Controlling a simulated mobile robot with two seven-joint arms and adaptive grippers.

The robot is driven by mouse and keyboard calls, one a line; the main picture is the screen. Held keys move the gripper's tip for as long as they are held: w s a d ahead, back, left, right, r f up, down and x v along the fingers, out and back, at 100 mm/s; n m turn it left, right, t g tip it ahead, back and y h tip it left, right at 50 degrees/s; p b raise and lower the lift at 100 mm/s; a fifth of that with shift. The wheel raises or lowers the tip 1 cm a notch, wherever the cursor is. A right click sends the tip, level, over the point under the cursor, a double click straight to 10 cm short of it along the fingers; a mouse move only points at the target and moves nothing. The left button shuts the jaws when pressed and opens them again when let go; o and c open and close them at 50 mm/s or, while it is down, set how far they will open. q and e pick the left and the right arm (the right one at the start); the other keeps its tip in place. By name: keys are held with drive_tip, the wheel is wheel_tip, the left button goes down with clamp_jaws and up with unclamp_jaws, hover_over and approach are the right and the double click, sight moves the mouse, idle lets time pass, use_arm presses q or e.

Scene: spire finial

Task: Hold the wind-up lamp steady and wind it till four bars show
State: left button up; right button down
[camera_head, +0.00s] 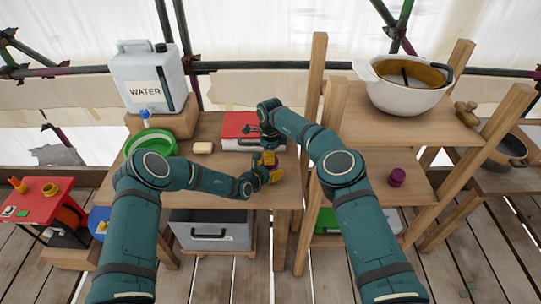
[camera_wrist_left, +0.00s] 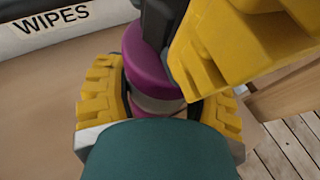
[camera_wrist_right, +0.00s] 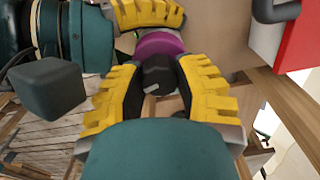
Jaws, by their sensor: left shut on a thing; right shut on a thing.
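The wind-up lamp is a purple body with a pale band, seen close in the left wrist view (camera_wrist_left: 148,62) and from its end in the right wrist view (camera_wrist_right: 160,45). My left gripper (camera_head: 262,178) is shut around the lamp's body, its yellow fingers on both sides. My right gripper (camera_head: 267,158) is just above it, shut on a dark grey part at the lamp's end, seen in the right wrist view as a dark knob or crank (camera_wrist_right: 156,80). In the head view the grippers hide nearly all of the lamp. No charge bars can be made out.
The lamp is held over the wooden table (camera_head: 215,185). Around it are a red box (camera_head: 240,124), a soap-like block (camera_head: 203,148), a green basin (camera_head: 150,136) and a water canister (camera_head: 148,75). A wooden shelf post (camera_head: 313,75) stands close to my right arm.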

drive_tip(key=shift+m, duration=0.4)
drive_tip(key=c, duration=0.6)
unclamp_jaws()
wheel_tip(320, 180, up, 12)
drive_tip(key=shift+r, duration=0.1)
drive_tip(key=shift+o, duration=0.2)
